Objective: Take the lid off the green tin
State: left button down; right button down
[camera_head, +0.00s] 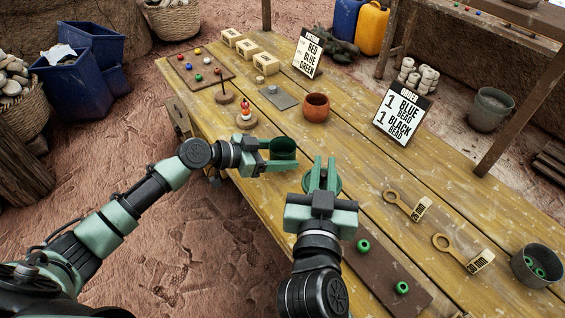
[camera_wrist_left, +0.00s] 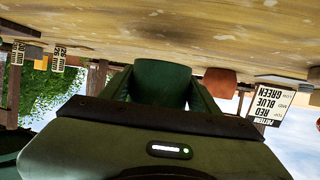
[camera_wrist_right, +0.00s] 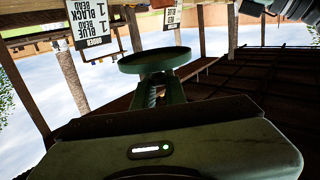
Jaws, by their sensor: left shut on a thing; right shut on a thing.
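The green tin (camera_head: 284,150) is at the table's near edge, its top open with a dark inside. My left gripper (camera_head: 277,158) is shut around its side; the left wrist view shows the tin (camera_wrist_left: 163,82) between the fingers. The round green lid (camera_head: 326,183) is apart from the tin, to its right. My right gripper (camera_head: 323,172) is shut on the lid, which also shows at the fingertips in the right wrist view (camera_wrist_right: 154,60). Whether the tin touches the table is hard to tell.
A brown pot (camera_head: 316,108), a grey plate (camera_head: 279,97) and a spindle with a red bead (camera_head: 245,117) stand beyond the tin. A brown strip (camera_head: 382,277) with green beads, tagged wooden loops (camera_head: 405,206) and a dark bowl (camera_head: 536,266) lie right. The table's middle is fairly clear.

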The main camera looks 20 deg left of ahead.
pick_arm(q)
jog(key=shift+f, duration=1.55)
jog(key=shift+f, duration=0.15)
pick_arm(e)
jog(key=shift+f, duration=0.25)
pick_arm(q)
jog(key=shift+c, duration=1.9)
grip_release()
pick_arm(e)
jog(key=shift+r, duration=0.1)
